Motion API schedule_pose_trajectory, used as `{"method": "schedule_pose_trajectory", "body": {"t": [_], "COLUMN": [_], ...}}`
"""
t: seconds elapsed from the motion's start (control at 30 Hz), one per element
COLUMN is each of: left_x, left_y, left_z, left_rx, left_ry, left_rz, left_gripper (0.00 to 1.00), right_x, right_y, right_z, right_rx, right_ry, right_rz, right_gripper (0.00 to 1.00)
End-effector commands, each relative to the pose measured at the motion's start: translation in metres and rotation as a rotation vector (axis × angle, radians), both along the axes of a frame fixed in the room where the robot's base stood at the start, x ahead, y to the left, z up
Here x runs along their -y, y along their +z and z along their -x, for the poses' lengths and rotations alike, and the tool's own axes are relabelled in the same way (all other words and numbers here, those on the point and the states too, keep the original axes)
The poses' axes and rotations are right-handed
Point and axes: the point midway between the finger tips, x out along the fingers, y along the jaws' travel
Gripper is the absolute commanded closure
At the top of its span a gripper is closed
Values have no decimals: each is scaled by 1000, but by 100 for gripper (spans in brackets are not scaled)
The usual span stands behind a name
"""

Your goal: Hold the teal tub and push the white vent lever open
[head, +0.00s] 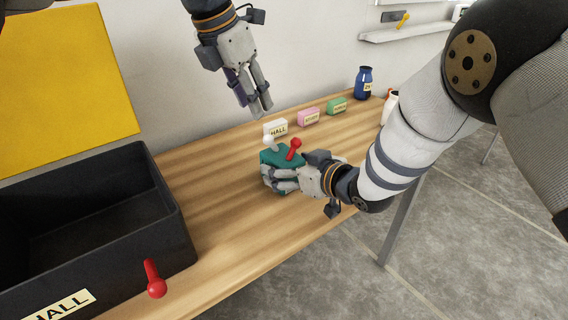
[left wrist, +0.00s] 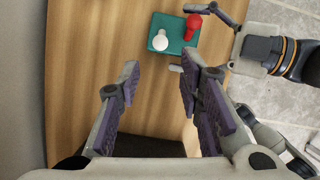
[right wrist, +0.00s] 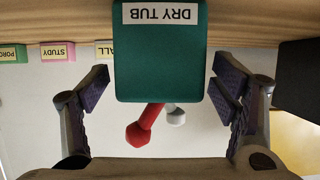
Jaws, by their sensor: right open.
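The teal tub (head: 268,158) stands on the wooden table. A white lever (head: 269,142) and a red lever (head: 293,149) rise from its top; both show in the left wrist view, white (left wrist: 160,42) and red (left wrist: 193,24). In the right wrist view the tub (right wrist: 160,60) appears upside down, labelled "DRY TUB". My right gripper (right wrist: 160,82) is open, its fingers on either side of the tub with narrow gaps. My left gripper (head: 262,109) is above and behind the tub, clear of the levers; its fingers stand apart and empty in the left wrist view (left wrist: 158,68).
A black bin (head: 178,215) marked "HALL" stands at left, with another red lever (head: 154,280) at its front. White (head: 275,127), pink (head: 308,117) and green (head: 337,106) labelled blocks line the back. A blue jar (head: 364,83) stands beyond them. The table's front edge is close.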

Motion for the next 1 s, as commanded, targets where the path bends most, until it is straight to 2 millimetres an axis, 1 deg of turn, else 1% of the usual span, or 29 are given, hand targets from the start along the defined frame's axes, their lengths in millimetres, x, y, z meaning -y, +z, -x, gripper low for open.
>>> {"method": "schedule_pose_trajectory", "body": {"t": [0.03,0.1,0.2,0.3,0.53,0.73,0.77,0.83,0.87,0.9,0.97,1.0], "left_x": [0,0,0,0,0,0,0,0,0,0,0,0], "left_y": [0,0,0,0,1,0,0,0,0,0,-2,-4], "left_z": [0,0,0,0,0,0,0,0,0,0,2,5], "left_rx": [0,0,0,0,0,0,0,0,0,1,3,6], "left_ry": [0,0,0,0,0,0,0,0,0,-3,-23,-50], "left_rz": [0,0,0,0,0,0,0,0,0,2,17,40], "left_gripper": [67,67,67,67,67,67,67,67,69,78,92,100], "right_x": [-6,-12,-18,-21,-21,-21,-21,-21,-21,-21,-20,-20], "right_y": [-4,-9,-13,-15,-15,-15,-15,-15,-15,-15,-15,-15], "right_z": [-7,-16,-25,-28,-29,-29,-29,-29,-29,-29,-29,-29], "right_rx": [2,1,1,0,-1,0,0,0,0,0,0,0], "right_ry": [2,0,0,0,0,-1,-1,-1,-1,-1,-1,-1], "right_rz": [1,-1,1,0,0,0,0,0,0,0,0,0], "right_gripper": [20,20,20,20,20,65,70,70,70,70,70,70]}}
